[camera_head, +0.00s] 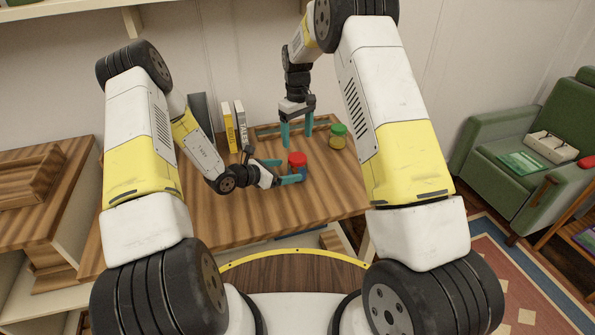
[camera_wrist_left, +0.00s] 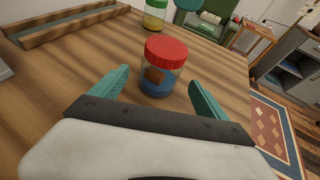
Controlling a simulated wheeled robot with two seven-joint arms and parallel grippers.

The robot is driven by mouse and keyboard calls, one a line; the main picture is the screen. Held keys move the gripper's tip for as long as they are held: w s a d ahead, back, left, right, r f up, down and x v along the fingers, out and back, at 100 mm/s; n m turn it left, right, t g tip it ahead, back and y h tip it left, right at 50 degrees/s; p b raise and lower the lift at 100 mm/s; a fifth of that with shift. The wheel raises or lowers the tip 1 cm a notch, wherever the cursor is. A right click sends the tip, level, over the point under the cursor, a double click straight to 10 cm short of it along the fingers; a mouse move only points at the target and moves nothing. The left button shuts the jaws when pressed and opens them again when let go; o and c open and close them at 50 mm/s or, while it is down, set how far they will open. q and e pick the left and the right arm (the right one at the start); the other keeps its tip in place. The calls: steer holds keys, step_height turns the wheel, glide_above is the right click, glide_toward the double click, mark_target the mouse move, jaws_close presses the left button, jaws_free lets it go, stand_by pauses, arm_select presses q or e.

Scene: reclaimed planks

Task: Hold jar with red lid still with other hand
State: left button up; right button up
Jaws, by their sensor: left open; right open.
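The jar with the red lid (camera_head: 297,160) stands upright on the wooden table (camera_head: 240,226). In the left wrist view the jar (camera_wrist_left: 158,80) is clear, with something blue and brown inside. My left gripper (camera_head: 291,171) is open and low at the table, its teal fingers reaching toward the jar. In the left wrist view the jar stands just ahead, between the lines of the open fingers (camera_wrist_left: 160,92); I cannot tell if they touch it. My right gripper (camera_head: 297,130) is open, pointing down behind the jar, and looks empty.
A jar with a green lid (camera_head: 338,137) stands behind and to the right. A wooden tray (camera_head: 268,129) lies at the table's back, beside upright books (camera_head: 234,128). A green armchair (camera_head: 520,160) stands at the right. The table's front is clear.

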mark_target(297, 168)
arm_select(q)
steer(key=x, duration=0.6)
jaws_close()
stand_by(0.4)
